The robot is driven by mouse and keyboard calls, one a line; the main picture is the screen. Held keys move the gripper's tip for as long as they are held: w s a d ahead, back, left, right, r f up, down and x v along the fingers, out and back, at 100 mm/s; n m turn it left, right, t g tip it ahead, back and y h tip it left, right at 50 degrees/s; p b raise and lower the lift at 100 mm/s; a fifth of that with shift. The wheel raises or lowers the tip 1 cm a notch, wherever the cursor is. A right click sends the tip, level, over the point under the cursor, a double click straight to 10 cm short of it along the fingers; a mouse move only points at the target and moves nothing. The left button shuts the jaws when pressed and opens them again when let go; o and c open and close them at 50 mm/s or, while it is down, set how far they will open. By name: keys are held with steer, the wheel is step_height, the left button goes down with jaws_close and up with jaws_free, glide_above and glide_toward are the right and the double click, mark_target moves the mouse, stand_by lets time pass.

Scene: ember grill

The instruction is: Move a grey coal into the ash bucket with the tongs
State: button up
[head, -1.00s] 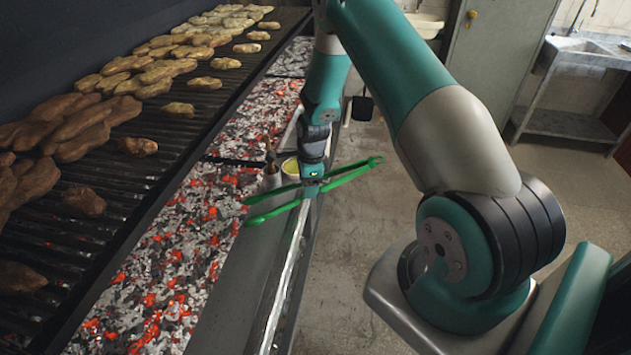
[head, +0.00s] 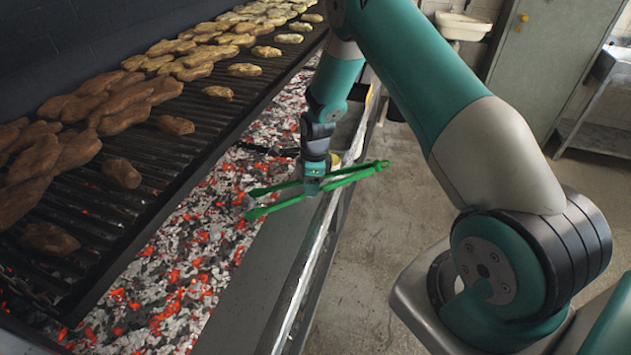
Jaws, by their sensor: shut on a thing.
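The green tongs (head: 350,176) lie across the grill's front ledge, with my gripper (head: 314,184) shut on them near their middle. Their two arms are spread a little at the left, and those tips reach over the edge of the coal bed (head: 185,265). The bed mixes grey, ashy coals with glowing orange ones. The other end of the tongs points right, over the floor. I cannot make out an ash bucket.
A dark grate (head: 90,225) with several browned food pieces (head: 122,173) rises over the coals at left. The flat metal ledge (head: 240,300) runs along the front. Bare floor (head: 385,240) lies to its right. A grey cabinet (head: 545,65) stands at the back.

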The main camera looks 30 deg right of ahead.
steer(key=shift+a, duration=0.15)
steer(key=shift+a, duration=0.5)
jaws_close()
stand_by(0.4)
